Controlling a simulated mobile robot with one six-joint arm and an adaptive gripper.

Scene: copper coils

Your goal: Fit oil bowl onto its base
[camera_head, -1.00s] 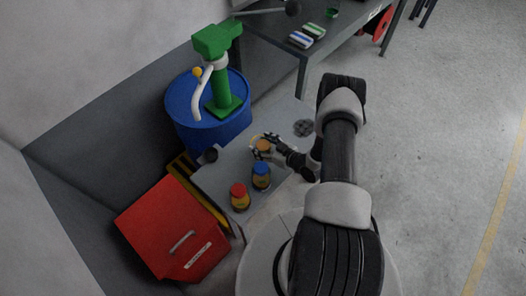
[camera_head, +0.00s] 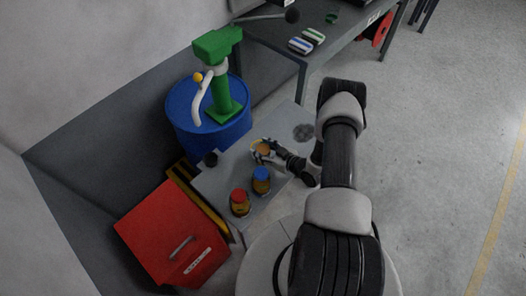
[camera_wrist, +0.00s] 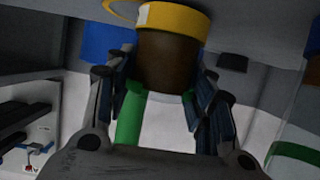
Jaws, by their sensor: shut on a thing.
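My gripper (camera_head: 262,150) is over the grey table in the head view, its fingers around an orange-topped vessel (camera_head: 263,148), which looks like an oil bowl. In the wrist view, my gripper (camera_wrist: 160,92) has its fingers on both sides of this vessel's dark brown body (camera_wrist: 168,62), with a yellow rim or cap (camera_wrist: 172,19) at the picture's top. I cannot tell its exact height over the table. A red-topped amber vessel (camera_head: 240,203) and a blue-topped one (camera_head: 261,180) stand nearby. I cannot identify the base with certainty.
The grey table (camera_head: 222,180) holds a small black round part (camera_head: 210,159) at its left edge and a dark patterned disc (camera_head: 303,132) at its right. A blue drum (camera_head: 190,125) with a green pump (camera_head: 219,85) stands behind. A red box (camera_head: 172,235) lies front left.

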